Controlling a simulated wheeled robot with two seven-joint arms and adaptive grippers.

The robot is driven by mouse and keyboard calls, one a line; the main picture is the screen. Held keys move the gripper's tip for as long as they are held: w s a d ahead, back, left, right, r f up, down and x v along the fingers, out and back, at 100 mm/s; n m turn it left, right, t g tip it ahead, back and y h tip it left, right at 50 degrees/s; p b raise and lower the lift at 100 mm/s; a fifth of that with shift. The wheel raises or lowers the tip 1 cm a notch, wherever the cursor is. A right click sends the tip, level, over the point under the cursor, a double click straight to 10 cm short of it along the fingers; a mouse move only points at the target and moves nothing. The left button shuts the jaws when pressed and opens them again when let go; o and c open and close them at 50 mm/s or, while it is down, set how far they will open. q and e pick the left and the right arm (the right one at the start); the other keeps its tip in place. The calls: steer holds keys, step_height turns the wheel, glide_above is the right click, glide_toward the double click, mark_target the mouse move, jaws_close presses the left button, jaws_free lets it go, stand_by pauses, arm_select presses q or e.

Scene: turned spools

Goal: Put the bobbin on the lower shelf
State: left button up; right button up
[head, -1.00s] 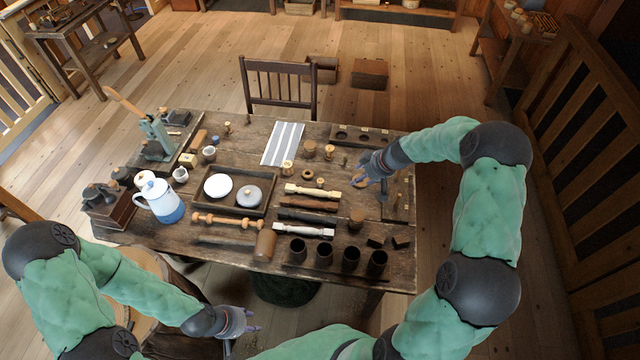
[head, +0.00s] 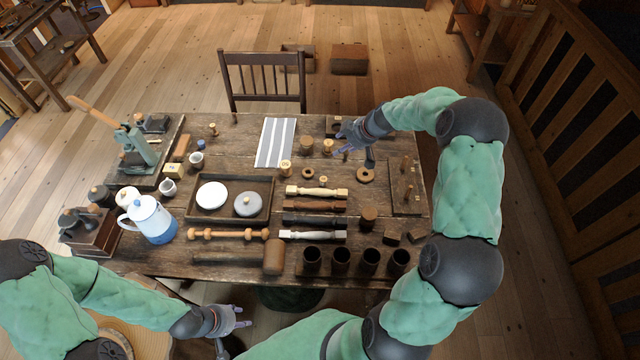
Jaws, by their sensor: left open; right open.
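Several small turned wooden pieces stand on the table (head: 225,160). A pale, waisted spool (head: 328,147), which looks like a bobbin, stands near the back right. A similar pale spool (head: 286,168) stands by the striped cloth, so I cannot tell for sure which is the bobbin. My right gripper (head: 345,136) is open and empty, over the table just right of the first spool; I cannot tell whether they touch. My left gripper (head: 240,318) is open and empty, low in front of the table. I cannot make out a clear lower shelf on the table.
A wooden ring (head: 365,174) and a peg board (head: 405,185) lie at the right. Dark cups (head: 341,260) line the front edge.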

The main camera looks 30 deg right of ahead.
steer(key=b, duration=1.6)
glide_toward(324, 179)
steer(key=f, duration=0.3)
steer(key=shift+w+a+f+b, duration=0.35)
steer(key=shift+w, duration=0.05)
steer(key=shift+w+r+b+x, duration=0.1)
steer(key=shift+w+b+x, duration=0.1)
steer(key=shift+x, duration=0.75)
steer(key=shift+w+r+b+x, duration=0.1)
steer(key=shift+b+x, duration=0.05)
steer(key=shift+x, duration=0.75)
steer(key=shift+w+r+b+x, duration=0.1)
steer(key=shift+w+b+x, duration=0.1)
steer(key=shift+x, duration=0.75)
steer(key=shift+a, duration=0.1)
steer(key=c, duration=0.9)
steer(key=shift+r, duration=0.15)
